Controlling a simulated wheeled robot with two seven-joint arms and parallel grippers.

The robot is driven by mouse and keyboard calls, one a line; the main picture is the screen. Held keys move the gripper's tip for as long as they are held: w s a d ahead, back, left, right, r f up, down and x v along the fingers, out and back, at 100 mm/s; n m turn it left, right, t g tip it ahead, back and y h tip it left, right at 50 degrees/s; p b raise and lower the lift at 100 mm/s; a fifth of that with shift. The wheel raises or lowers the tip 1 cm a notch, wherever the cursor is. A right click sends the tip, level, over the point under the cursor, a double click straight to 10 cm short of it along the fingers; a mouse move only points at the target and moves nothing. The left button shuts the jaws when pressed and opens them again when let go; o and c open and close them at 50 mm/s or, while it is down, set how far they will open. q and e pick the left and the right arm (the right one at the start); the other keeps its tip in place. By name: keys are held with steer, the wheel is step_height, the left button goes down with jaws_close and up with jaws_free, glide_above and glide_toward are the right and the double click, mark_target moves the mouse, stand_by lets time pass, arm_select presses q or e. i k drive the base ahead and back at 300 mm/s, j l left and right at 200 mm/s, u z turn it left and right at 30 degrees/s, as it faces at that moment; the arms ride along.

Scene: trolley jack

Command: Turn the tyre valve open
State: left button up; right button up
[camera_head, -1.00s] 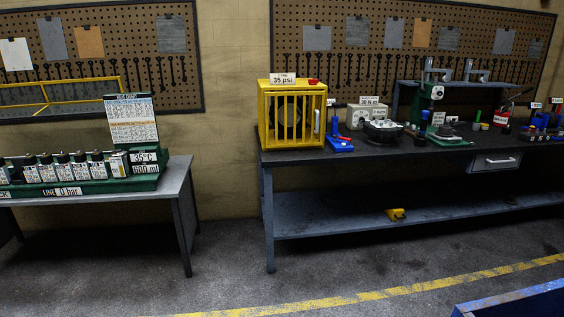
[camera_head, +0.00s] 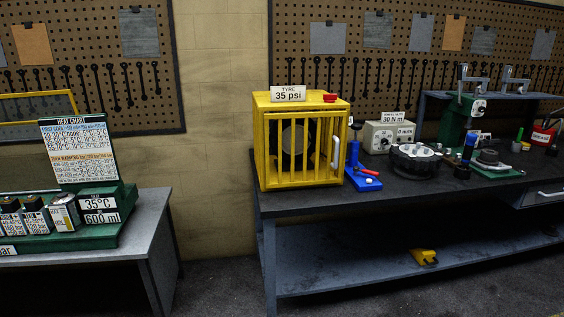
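A yellow barred cage (camera_head: 262,150) stands at the left end of the dark workbench (camera_head: 300,199), under a sign (camera_head: 288,94) reading "TYRE 35 psi". A dark round tyre (camera_head: 293,140) shows partly behind its bars. A small red part (camera_head: 330,98) sits on the cage top at the right; it may be the tyre valve, but I cannot tell, nor how far it is turned. A pale handle (camera_head: 336,152) is on the cage front, which looks closed. Neither of my grippers is in view.
Right of the cage are a blue tool with a red lever (camera_head: 364,178), a grey "30 N m" box (camera_head: 388,137) and a black wheel hub (camera_head: 415,160). A left table (camera_head: 150,222) holds a green rack (camera_head: 110,218). Floor shows between the tables.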

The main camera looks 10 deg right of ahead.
mark_target(355, 169)
steer(key=i+l+z, duration=0.2)
steer(key=i+z, duration=0.3)
steer(key=i, duration=0.35)
steer(key=i+j+z, duration=0.1)
steer(key=i+z, duration=0.35)
steer(key=i, duration=0.4)
